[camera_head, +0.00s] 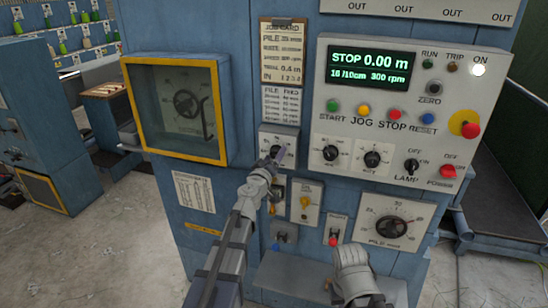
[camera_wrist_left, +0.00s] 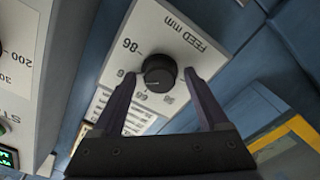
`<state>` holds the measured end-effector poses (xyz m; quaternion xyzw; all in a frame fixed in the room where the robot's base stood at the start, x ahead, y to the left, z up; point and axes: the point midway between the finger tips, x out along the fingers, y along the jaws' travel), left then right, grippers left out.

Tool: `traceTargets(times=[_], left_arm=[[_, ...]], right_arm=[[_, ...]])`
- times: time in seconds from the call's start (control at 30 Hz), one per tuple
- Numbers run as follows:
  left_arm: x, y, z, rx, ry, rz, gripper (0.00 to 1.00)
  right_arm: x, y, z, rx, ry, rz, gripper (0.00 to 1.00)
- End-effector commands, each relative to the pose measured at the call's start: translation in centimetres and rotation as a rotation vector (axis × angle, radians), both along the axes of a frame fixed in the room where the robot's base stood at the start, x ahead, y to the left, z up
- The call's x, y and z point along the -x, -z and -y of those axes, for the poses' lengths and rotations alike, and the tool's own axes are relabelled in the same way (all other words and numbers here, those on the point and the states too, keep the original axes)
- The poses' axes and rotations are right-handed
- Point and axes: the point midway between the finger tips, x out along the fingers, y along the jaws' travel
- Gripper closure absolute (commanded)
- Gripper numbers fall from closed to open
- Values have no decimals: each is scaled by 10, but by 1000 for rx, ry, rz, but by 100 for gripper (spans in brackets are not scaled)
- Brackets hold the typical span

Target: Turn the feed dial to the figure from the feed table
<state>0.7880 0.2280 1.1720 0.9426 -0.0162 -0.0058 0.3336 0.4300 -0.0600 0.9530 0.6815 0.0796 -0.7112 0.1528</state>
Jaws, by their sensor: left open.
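The feed dial is a small black knob (camera_wrist_left: 159,71) on a pale plate lettered FEED mm (camera_wrist_left: 172,35), seen upside down in the left wrist view. Figures stand around the knob, some too small to read, and I cannot tell where its pointer sits. My left gripper (camera_wrist_left: 160,90) is open, one dark finger on each side of the knob. I cannot tell whether they touch it. In the head view my left gripper (camera_head: 281,152) covers much of the dial plate (camera_head: 266,139). The feed table (camera_head: 282,104) hangs just above. My right arm's end (camera_head: 355,272) shows low, its fingers unclear.
A job card (camera_head: 283,50) is clipped above the feed table. A yellow-framed window box (camera_head: 179,107) juts out at left. A control panel (camera_head: 405,140) with buttons and knobs projects at right, its screen (camera_head: 368,66) reading STOP 0.00 m. A pile dial (camera_head: 391,229) is lower right.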

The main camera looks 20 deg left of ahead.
Motion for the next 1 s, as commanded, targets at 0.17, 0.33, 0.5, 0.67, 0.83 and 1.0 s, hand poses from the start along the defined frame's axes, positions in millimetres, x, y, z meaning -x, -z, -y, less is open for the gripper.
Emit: traceTargets(times=[0.17, 0.33, 0.5, 0.67, 0.83, 1.0], left_arm=[[16, 0, -1, 0, -1, -1, 23], [43, 0, -1, 0, -1, 0, 23], [70, 0, -2, 0, 0, 0, 23], [78, 0, -2, 0, 1, 0, 23], [77, 0, -2, 0, 1, 0, 23], [78, 3, 10, -19, 44, -10, 23]], right_arm=[[0, 0, 0, 0, 0, 0, 100], [0, 0, 0, 0, 0, 0, 100], [0, 0, 0, 0, 0, 0, 100], [0, 0, 0, 0, 0, 0, 100], [0, 0, 0, 0, 0, 0, 100], [0, 0, 0, 0, 0, 0, 100]])
